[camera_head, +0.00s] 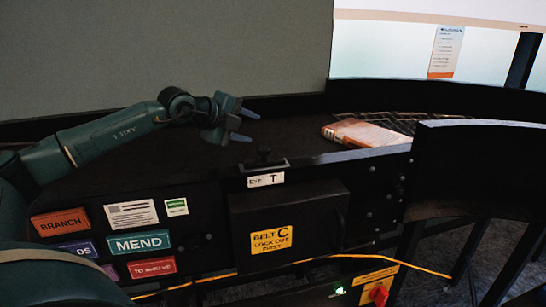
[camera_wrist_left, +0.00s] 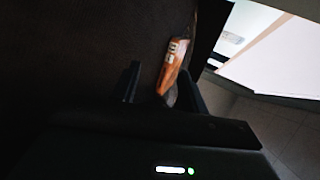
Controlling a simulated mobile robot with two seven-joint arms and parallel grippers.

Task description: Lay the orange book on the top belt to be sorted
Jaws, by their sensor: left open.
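The orange book (camera_head: 365,134) lies flat on the dark sorter surface at the right, by the start of a roller or mesh section. Its cover is pale with an orange spine. In the left wrist view the orange book (camera_wrist_left: 173,66) shows beyond the fingers, spine towards me. My left gripper (camera_head: 245,126) is open and empty above the dark belt (camera_head: 150,160), to the left of the book and apart from it. Its fingers (camera_wrist_left: 160,88) also show in the left wrist view. My right gripper is not in view.
Black side walls (camera_head: 480,150) curve round at the right. A yellow cable (camera_head: 375,258) runs below. The belt's middle is clear.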

